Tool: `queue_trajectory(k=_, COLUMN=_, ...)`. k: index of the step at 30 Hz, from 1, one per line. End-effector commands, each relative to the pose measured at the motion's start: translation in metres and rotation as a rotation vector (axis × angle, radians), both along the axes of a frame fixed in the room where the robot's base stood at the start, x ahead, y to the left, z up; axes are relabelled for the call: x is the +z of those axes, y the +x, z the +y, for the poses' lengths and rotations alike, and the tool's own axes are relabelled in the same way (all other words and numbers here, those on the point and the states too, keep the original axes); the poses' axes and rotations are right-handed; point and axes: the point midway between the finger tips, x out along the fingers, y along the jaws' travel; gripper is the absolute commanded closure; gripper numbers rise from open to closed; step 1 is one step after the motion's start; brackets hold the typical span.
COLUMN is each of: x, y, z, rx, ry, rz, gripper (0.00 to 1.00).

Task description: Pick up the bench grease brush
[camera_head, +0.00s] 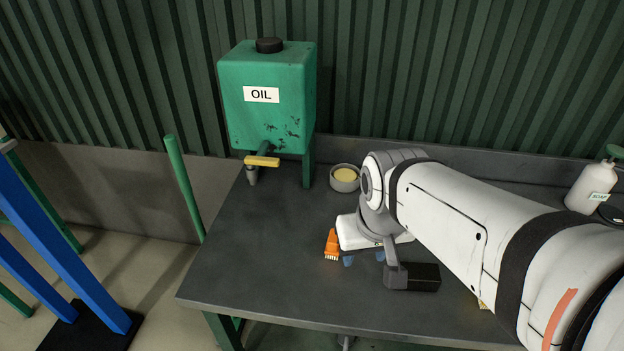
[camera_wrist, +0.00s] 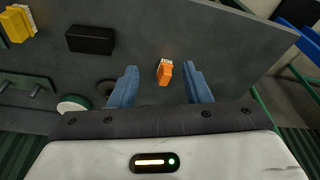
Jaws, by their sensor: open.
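An orange brush (camera_head: 332,243) with pale bristles lies on the bench, left of my gripper in the head view. In the wrist view the orange brush (camera_wrist: 164,74) shows between the two blue fingers, with bare bench around it. My gripper (camera_wrist: 160,71) is open and empty, its fingers apart on either side of the brush in that picture. In the head view the blue fingertips of my gripper (camera_head: 364,258) are just right of the brush, partly hidden by the wrist. A yellow brush (camera_wrist: 18,24) lies farther left in the wrist view. No label on either brush is readable.
A black block (camera_wrist: 90,39) lies between the brushes. A green oil tank (camera_head: 266,95) with a yellow-handled tap and a round tin (camera_head: 345,178) stand at the back. A soap bottle (camera_head: 592,187) stands at right. The bench (camera_head: 240,260) is clear at left.

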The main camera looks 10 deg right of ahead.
Motion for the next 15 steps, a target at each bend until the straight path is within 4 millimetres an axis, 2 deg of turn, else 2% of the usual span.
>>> queue_trajectory(k=1, x=-0.002, y=0.004, z=0.000, rx=-0.008, ry=-0.002, rz=0.003, gripper=0.52)
queue_trajectory(k=5, x=-0.013, y=0.027, z=-0.006, rx=-0.059, ry=-0.016, rz=0.004, gripper=0.42)
queue_trajectory(k=6, x=-0.019, y=0.038, z=-0.008, rx=-0.084, ry=-0.022, rz=0.004, gripper=0.38)
queue_trajectory(k=11, x=-0.054, y=0.092, z=-0.010, rx=-0.199, ry=-0.041, rz=-0.013, gripper=0.38)
queue_trajectory(k=15, x=-0.090, y=0.136, z=-0.007, rx=-0.282, ry=-0.041, rz=-0.035, gripper=0.38)
